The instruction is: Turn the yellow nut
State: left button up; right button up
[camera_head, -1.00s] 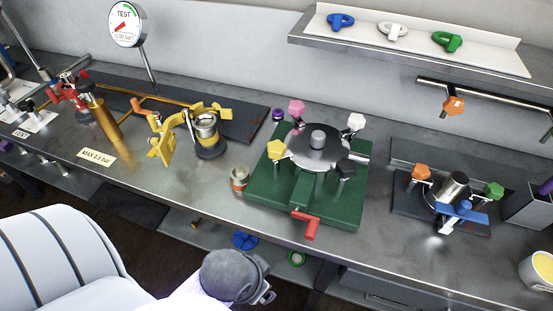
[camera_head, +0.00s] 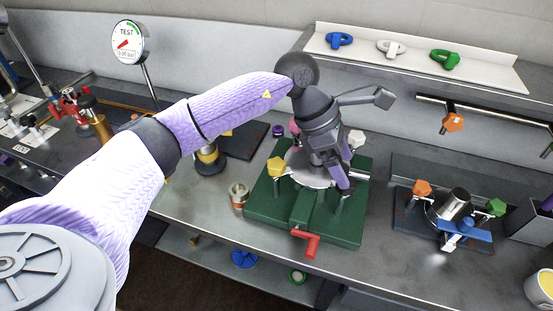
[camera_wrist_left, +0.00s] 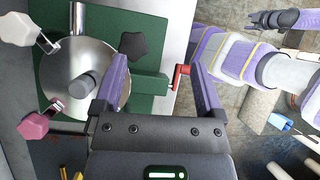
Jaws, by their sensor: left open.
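The yellow nut (camera_head: 277,166), a star-shaped knob, stands at the left side of a round steel lid (camera_head: 312,180) on a green base (camera_head: 270,207). My left gripper (camera_head: 345,186) points down over the lid's right side, right of the yellow nut and apart from it. Its jaws are open and empty; they also show in the left wrist view (camera_wrist_left: 157,70), with the black nut (camera_wrist_left: 132,46) showing between them. The yellow nut is not visible there, probably behind the gripper. What seems to be my right gripper (camera_wrist_left: 277,19) is small at the upper right; its jaws are unclear.
A white nut (camera_head: 356,139) and a pink nut (camera_wrist_left: 33,125) also stand around the lid. A red handle (camera_head: 308,243) sticks out at the front. A jar (camera_head: 238,196) stands left of the base.

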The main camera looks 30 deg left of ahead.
aim_at(276, 163)
pick_arm(q)
jog(key=a+r+g+y, duration=0.1)
jog(key=a+y, duration=0.2)
jog(key=a, duration=0.4)
jog(key=a+r+y, duration=0.2)
jog(key=a+y, duration=0.1)
jog(key=a, duration=0.3)
jog(key=shift+n, duration=0.3)
notch_tip(276, 163, down, 10)
jog(key=shift+s+b, duration=0.15)
jog(key=shift+b, duration=0.65)
grip_shut()
